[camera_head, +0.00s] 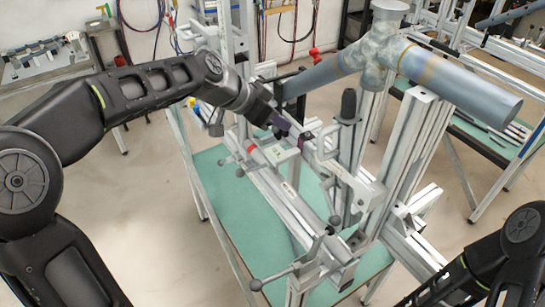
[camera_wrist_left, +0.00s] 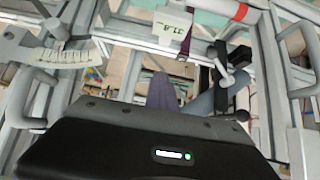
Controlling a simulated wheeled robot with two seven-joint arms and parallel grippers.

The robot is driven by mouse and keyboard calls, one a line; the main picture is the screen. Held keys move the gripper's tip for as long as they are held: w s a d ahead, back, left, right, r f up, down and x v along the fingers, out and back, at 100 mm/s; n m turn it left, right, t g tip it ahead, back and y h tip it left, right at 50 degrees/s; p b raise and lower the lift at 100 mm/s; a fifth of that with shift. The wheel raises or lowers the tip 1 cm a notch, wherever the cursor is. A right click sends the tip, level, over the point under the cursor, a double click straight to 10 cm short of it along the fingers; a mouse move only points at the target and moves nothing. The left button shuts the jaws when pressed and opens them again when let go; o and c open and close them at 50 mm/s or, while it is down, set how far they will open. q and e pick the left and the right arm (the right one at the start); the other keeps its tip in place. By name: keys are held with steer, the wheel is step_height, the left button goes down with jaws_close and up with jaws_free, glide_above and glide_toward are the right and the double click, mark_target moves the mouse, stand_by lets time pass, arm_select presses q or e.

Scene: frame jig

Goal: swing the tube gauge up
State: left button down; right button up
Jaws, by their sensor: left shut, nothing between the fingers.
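The jig (camera_head: 345,180) is a silver frame of rails, clamps and levers. I cannot surely tell which part is the tube gauge. A pale block with a small number label (camera_head: 286,152) sits on the jig near a red band; the labelled block also shows in the left wrist view (camera_wrist_left: 173,29). My left gripper (camera_head: 282,122) reaches in from the left, above this block, its purple fingers shut and empty. In the left wrist view, the purple fingers (camera_wrist_left: 163,92) point into the frame. Only part of my right arm shows at the lower right; its gripper is out of view.
A large grey tube joint (camera_head: 380,48) stands on the jig's posts behind my left gripper. A graduated plate (camera_wrist_left: 52,55) and a handle lie at the left in the wrist view. The green tabletop (camera_head: 225,205) is bare at left.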

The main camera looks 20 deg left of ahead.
arm_select(q)
steer(key=shift+w+d+r+p, duration=0.3)
steer(key=shift+w+d+p, duration=0.25)
steer(key=shift+w+d, duration=0.25)
steer(key=shift+w+d+r+p, duration=0.2)
steer(key=shift+w+d+p, duration=0.3)
steer(key=shift+w+d, duration=0.3)
steer(key=shift+w, duration=0.1)
steer(key=shift+w+d+f+p, duration=0.1)
steer(key=shift+w+d+p, duration=0.2)
steer(key=shift+w+d, duration=0.5)
steer(key=shift+w, duration=0.2)
